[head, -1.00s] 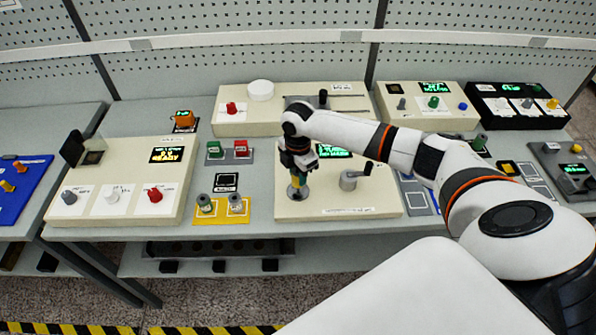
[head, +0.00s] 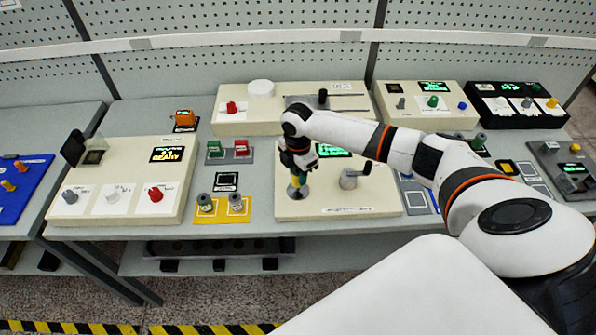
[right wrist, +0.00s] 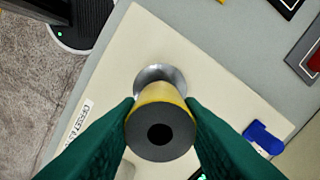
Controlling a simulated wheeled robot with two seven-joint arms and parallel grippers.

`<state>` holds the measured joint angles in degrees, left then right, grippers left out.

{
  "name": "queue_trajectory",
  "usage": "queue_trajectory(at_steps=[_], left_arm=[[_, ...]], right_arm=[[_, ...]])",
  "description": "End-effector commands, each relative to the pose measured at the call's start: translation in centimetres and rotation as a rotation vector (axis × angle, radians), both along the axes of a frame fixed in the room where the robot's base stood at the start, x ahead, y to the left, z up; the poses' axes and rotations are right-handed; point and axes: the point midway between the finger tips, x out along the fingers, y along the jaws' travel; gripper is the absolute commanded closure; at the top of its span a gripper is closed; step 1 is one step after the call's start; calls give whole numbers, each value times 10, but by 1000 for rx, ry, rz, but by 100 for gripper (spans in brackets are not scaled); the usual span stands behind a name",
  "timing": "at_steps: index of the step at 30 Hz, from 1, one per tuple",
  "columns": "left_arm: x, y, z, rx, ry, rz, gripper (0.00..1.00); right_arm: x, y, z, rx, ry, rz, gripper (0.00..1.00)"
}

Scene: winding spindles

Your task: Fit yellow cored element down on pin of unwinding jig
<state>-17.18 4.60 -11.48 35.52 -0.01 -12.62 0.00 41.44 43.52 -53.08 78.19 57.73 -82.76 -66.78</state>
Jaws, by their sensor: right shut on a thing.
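The yellow cored element (right wrist: 160,126) is a short yellow cylinder with a dark grey end and a round central hole. My right gripper (right wrist: 161,118) is shut on it, with one green finger on each side. In the head view the element (head: 296,189) is upright under my right gripper (head: 298,178), over the front left of the unwinding jig (head: 340,206), a beige box. A silver round flange (right wrist: 158,76) on the jig shows beyond the element in the wrist view. The pin is hidden, so I cannot tell whether the element is around it. My left gripper is out of view.
A grey crank (head: 350,180) and a lit green display (head: 333,150) are on the jig. A yellow mat (head: 222,217) with two grey-topped spools stands to its left. Other control boxes stand behind and at both sides.

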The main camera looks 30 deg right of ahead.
Motion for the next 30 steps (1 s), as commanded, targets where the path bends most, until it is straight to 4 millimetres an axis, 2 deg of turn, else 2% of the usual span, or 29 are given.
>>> queue_trajectory(at_steps=[30], left_arm=[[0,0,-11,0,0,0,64]], right_arm=[[0,1,-24,1,1,0,90]])
